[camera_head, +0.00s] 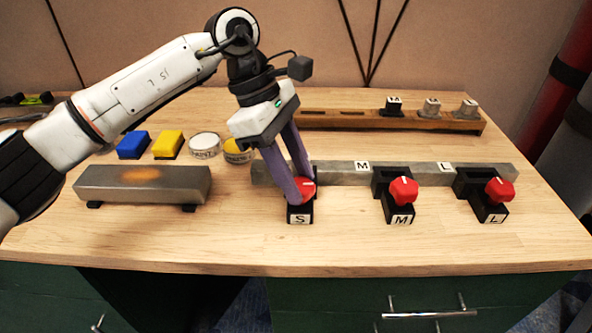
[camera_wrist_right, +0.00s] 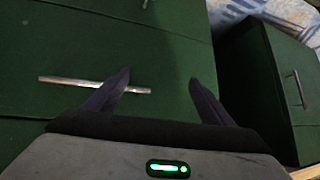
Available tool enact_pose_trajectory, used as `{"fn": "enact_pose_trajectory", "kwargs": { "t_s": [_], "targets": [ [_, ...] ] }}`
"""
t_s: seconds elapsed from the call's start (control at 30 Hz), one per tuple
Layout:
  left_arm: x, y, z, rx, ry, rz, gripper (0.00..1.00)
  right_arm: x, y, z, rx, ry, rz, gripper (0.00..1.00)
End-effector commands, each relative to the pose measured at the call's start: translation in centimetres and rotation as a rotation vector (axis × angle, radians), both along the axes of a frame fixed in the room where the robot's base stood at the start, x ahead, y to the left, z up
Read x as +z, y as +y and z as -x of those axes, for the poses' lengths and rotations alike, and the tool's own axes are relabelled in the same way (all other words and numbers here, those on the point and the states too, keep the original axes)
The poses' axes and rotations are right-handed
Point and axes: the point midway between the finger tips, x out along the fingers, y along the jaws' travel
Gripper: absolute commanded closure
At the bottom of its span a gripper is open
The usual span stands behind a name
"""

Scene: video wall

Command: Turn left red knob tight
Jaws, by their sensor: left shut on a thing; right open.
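Three red knobs sit on black holders along a grey metal bar (camera_head: 345,173) on the wooden table. The left red knob (camera_head: 306,187) is on the holder marked S (camera_head: 300,215). My left gripper (camera_head: 292,190) comes down from above with its purple fingers shut around this knob and partly hides it. The middle red knob (camera_head: 403,191) is on the holder marked M, and the right red knob (camera_head: 499,190) is on the holder marked L. My right gripper (camera_wrist_right: 158,88) shows only in the right wrist view, open and empty in front of green drawers.
A metal block (camera_head: 145,183) stands left of the knobs. Behind it are a blue block (camera_head: 133,145), a yellow block (camera_head: 168,144) and two round tins (camera_head: 205,145). A wooden rack (camera_head: 350,120) with several lettered pieces lies behind the bar. Green drawers (camera_wrist_right: 60,50) fill the right wrist view.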

Motion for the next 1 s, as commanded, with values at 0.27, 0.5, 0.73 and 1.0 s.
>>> {"fn": "enact_pose_trajectory", "kwargs": {
  "t_s": [0.27,0.5,0.73,1.0],
  "targets": [
    [0.25,-0.13,-0.19,-0.160,-0.005,0.002,0.85,0.73,0.11,-0.18,-0.002,-0.003,-0.001,0.24],
    [0.16,-0.11,-0.26,-0.223,-0.005,0.000,0.85,0.81,0.12,-0.20,0.000,-0.002,0.001,0.24],
    [0.12,-0.12,-0.25,-0.238,-0.006,0.000,0.85,0.75,0.14,-0.14,0.000,0.000,0.001,0.24],
    [0.11,-0.11,-0.25,-0.238,-0.006,0.000,0.61,0.73,0.14,-0.12,0.000,0.001,0.002,0.24]
  ]
}}
